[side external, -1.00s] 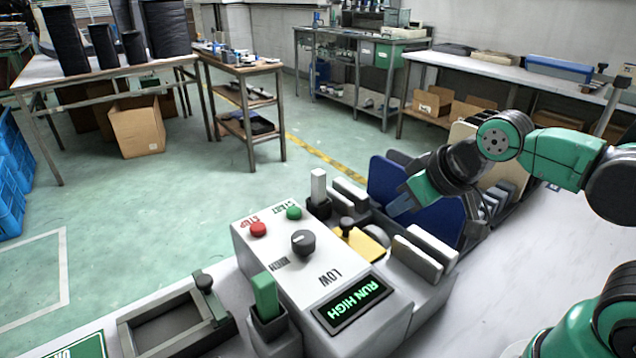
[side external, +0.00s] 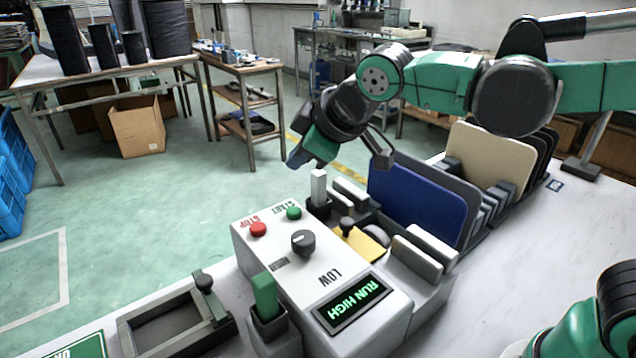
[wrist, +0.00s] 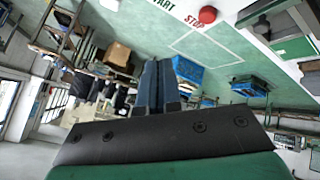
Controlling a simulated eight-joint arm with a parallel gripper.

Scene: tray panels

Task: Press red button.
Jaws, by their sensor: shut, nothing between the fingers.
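The red button (side external: 258,229) sits on the top of the white control box (side external: 290,262), beside the STOP label. The green button (side external: 294,212) is to its right, beside the START label. A dark knob (side external: 303,242) stands near them, and the display (side external: 352,303) reads RUN HIGH. My gripper (side external: 293,160) is above and behind the box, apart from it, tilted down to the left. In the wrist view its two fingers (wrist: 157,88) lie together and empty. The red button also shows at the top of the wrist view (wrist: 207,14).
A white upright block (side external: 318,187) stands close behind the box. Blue and cream panels (side external: 415,198) stand in a rack at right. A green upright piece (side external: 264,295) and a grey frame (side external: 175,318) are at front left. The space above the buttons is clear.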

